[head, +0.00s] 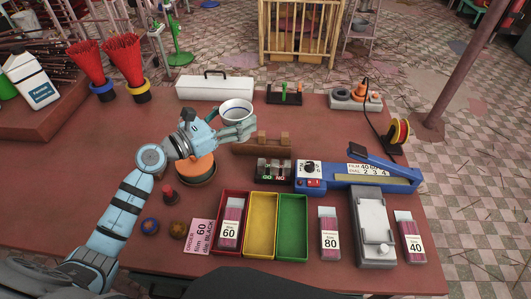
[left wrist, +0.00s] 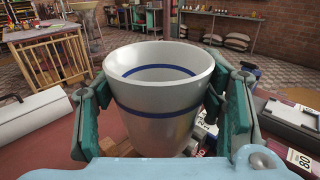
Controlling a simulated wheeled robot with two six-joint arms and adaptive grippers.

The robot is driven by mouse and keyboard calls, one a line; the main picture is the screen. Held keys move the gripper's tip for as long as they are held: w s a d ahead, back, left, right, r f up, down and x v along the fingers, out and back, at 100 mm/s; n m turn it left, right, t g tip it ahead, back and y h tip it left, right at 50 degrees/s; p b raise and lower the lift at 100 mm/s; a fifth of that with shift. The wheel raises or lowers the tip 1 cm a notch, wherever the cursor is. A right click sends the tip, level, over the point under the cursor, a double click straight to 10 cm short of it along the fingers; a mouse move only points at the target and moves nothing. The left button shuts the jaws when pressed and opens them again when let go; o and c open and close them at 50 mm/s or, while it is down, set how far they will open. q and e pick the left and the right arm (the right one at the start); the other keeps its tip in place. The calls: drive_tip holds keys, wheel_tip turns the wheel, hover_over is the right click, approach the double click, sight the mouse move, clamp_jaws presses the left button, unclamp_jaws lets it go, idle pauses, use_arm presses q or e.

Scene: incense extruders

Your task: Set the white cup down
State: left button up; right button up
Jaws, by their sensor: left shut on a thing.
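The white cup (head: 236,108) has a dark blue band and shows large in the left wrist view (left wrist: 160,95). It is upright, with its open mouth up, and looks empty as far as I can see inside. My left gripper (head: 238,129) is shut on the cup, with one finger on each side of it. The cup is held above the red-brown table (head: 330,125), near its back middle. How high it is above the table I cannot tell. My right gripper is in neither view.
A white box (head: 215,88) stands behind the cup, left of a small black stand (head: 284,96). A wooden rack (head: 262,146) and a GO/NO gauge (head: 274,170) are in front. Red, yellow and green trays (head: 262,250) lie nearer. Bare table shows right of the cup.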

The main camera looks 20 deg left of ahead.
use_arm(q)
wheel_tip(320, 180, down, 20)
drive_tip(key=b, duration=0.7)
drive_tip(key=shift+r+b, duration=0.15)
drive_tip(key=shift+b, duration=0.2)
drive_tip(key=shift+r, duration=0.1)
drive_tip(key=shift+f, duration=0.2)
drive_tip(key=o, duration=1.3)
drive_tip(key=shift+o, duration=0.2)
